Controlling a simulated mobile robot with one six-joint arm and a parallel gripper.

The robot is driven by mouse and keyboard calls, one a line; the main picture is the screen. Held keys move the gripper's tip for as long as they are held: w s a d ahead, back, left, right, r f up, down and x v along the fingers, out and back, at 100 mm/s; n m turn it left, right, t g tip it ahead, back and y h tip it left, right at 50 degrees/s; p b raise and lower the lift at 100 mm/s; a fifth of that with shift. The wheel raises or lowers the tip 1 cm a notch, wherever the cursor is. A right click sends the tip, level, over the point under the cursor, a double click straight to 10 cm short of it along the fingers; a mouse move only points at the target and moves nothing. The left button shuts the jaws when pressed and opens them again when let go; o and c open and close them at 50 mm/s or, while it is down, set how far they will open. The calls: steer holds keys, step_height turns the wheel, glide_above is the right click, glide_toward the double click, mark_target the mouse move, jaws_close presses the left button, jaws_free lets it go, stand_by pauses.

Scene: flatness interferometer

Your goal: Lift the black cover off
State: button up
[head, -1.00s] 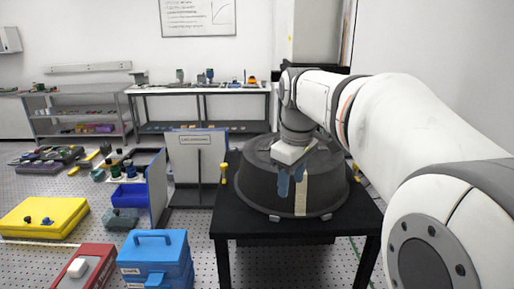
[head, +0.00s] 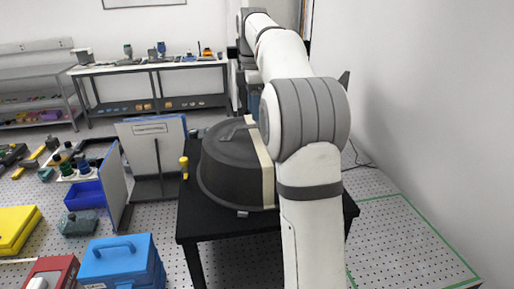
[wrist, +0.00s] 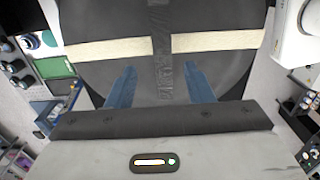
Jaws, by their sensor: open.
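The black cover (head: 228,165) is a round, dark drum with a cream strip over it. It sits on the black table (head: 195,228), partly hidden behind my arm in the head view. Its raised handle bar (head: 238,130) crosses the top. In the wrist view the cover (wrist: 100,75) fills the upper middle, and the dark handle (wrist: 160,45) runs down between the two blue fingers. My gripper (wrist: 160,72) is open, with one finger on each side of the handle and a gap to both. I cannot tell how far the fingertips are above the cover.
A yellow knob (head: 183,168) stands at the table's left edge. A sign panel (head: 153,150) stands to the left, with a blue toolbox (head: 122,262) on the perforated floor. A workbench (head: 150,68) is at the back. The floor right of the table is clear.

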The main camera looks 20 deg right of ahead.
mark_target(256, 125)
steer(key=f, duration=0.3)
steer(key=shift+s+d+f+p, duration=0.1)
steer(key=shift+s+d+p, duration=0.15)
steer(key=shift+p, duration=0.1)
steer(key=shift+f, duration=0.7)
steer(key=shift+f, duration=0.25)
jaws_close()
stand_by(0.5)
